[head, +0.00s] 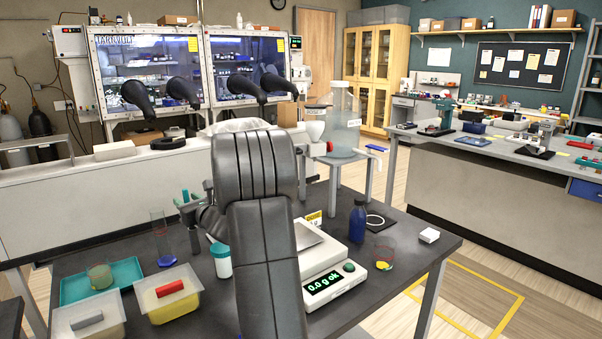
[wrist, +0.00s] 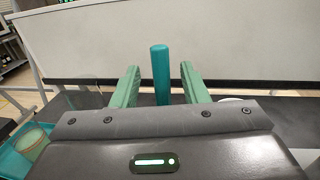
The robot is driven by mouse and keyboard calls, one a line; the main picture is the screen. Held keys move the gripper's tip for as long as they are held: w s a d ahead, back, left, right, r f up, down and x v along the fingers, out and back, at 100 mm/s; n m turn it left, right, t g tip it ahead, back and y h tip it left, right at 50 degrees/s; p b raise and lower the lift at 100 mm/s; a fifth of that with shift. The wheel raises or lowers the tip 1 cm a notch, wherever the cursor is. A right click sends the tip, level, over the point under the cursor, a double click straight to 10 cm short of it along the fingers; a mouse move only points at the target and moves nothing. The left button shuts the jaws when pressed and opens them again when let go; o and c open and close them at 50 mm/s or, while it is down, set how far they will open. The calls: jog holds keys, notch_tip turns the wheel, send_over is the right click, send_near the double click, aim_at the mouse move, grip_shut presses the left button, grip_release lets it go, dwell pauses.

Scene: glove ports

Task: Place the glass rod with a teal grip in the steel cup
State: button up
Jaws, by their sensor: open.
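The teal grip (wrist: 160,75) of the rod stands upright in the wrist view, between the two green fingers of my gripper (wrist: 158,84). A gap shows on each side of it, so the fingers are open around it without touching. The rod's lower part is hidden behind my gripper's body. In the head view my gripper (head: 187,199) is above the left half of the dark table, beside my arm. I cannot make out the steel cup in either view; my arm hides part of the table.
A graduated cylinder (head: 160,238), a teal tray (head: 70,290) with a beaker (head: 100,276) and two lidded tubs are at left. A white jar with a teal lid (head: 219,250), a scale (head: 335,285), a blue bottle (head: 357,220) and a small beaker (head: 384,258) stand nearer the middle and right.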

aim_at(187, 190)
jog(key=shift+r+p, duration=0.85)
jog(key=shift+r, duration=0.9)
jog(key=shift+s, duration=0.1)
